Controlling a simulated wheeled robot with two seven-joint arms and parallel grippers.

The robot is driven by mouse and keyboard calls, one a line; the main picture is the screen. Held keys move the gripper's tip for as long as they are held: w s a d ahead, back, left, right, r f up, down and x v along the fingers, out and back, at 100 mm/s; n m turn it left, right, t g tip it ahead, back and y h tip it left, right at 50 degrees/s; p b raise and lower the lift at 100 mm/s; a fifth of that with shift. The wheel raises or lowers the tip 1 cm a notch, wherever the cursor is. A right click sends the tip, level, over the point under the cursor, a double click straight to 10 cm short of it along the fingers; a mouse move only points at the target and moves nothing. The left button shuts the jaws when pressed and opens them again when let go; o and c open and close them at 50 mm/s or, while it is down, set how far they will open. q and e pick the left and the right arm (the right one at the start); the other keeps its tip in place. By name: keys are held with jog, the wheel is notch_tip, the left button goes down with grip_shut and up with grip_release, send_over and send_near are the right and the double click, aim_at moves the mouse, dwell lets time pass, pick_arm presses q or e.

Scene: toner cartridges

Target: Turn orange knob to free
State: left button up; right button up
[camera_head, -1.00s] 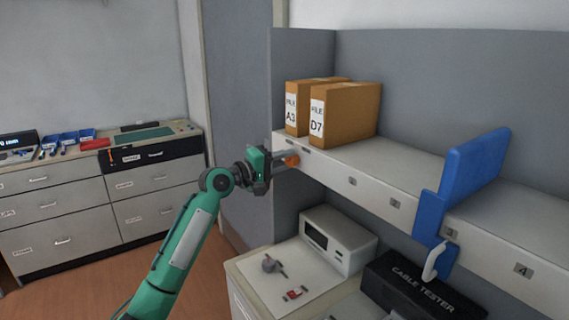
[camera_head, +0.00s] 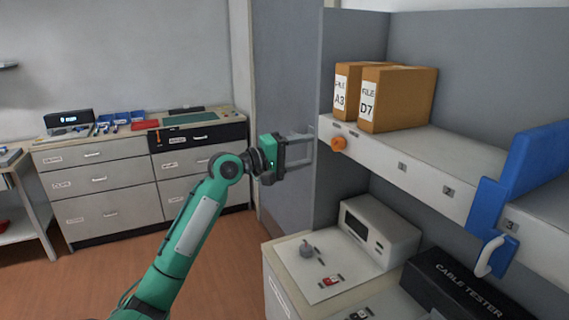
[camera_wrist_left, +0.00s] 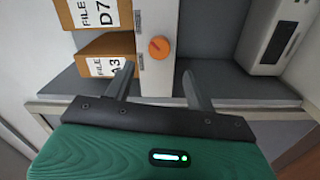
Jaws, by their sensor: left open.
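The orange knob (camera_head: 339,143) sits on the front face of the shelf, near its left end below the file boxes. In the left wrist view the knob (camera_wrist_left: 159,47) is round with a pale line across its face, and it shows beyond the fingertips. My left gripper (camera_head: 312,147) is open, to the left of the knob and apart from it in the head view. Its two fingers (camera_wrist_left: 158,76) spread on either side of the shelf face, with nothing between them. My right gripper is not in view.
File boxes A3 (camera_head: 345,80) and D7 (camera_head: 412,98) stand on the shelf above the knob. A blue bracket with a white handle (camera_head: 490,256) hangs at the right. A white device (camera_head: 392,236) and a cable tester box (camera_head: 459,290) stand below.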

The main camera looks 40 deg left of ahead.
pick_arm(q)
jog(key=shift+b+v, duration=0.65)
jog(key=shift+v, duration=2.05)
